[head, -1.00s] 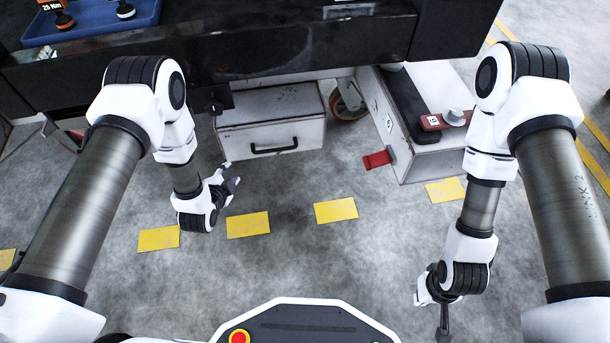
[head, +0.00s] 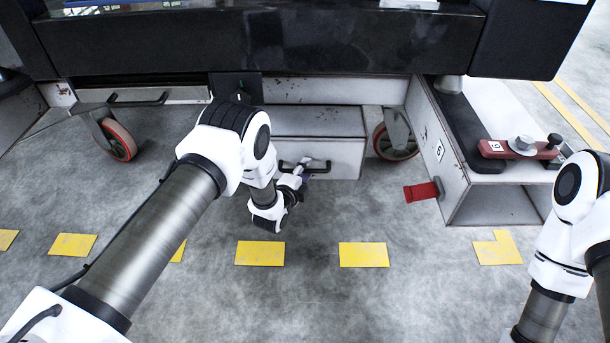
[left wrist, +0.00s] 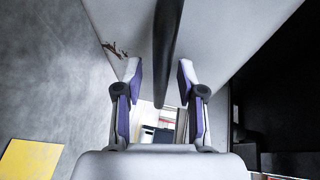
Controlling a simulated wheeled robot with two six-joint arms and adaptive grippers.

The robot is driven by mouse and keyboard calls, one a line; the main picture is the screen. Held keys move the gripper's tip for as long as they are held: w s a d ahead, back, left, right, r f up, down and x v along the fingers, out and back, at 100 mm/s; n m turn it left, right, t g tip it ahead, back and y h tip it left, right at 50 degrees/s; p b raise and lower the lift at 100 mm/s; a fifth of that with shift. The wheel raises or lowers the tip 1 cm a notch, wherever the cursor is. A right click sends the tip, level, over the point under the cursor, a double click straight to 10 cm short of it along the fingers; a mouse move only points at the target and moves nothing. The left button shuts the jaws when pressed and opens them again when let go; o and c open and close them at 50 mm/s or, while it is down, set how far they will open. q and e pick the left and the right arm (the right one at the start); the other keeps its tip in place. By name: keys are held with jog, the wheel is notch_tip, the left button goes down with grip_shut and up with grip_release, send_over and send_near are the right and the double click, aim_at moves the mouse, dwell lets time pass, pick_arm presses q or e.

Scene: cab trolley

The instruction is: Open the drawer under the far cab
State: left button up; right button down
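A grey metal drawer box (head: 345,157) with a black bar handle (head: 322,164) sits low under the dark trolley top in the head view. My left gripper (head: 301,177) is at the handle's left part. In the left wrist view my left gripper (left wrist: 159,75) has its two fingers apart. The dark handle bar (left wrist: 167,45) stands between them, with a visible gap on each side. The pale drawer face (left wrist: 225,40) lies beyond the fingers. My right gripper is outside the frame; only the right arm shows.
Red-rimmed castors (head: 117,140) stand left and right of the drawer box. A white frame (head: 490,205) with a red clamp (head: 520,149) and a red tab (head: 421,191) stands to the right. Yellow floor marks (head: 260,253) lie on open grey floor in front.

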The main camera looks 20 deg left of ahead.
pick_arm(q)
grip_shut()
jog(key=shift+s, duration=0.15)
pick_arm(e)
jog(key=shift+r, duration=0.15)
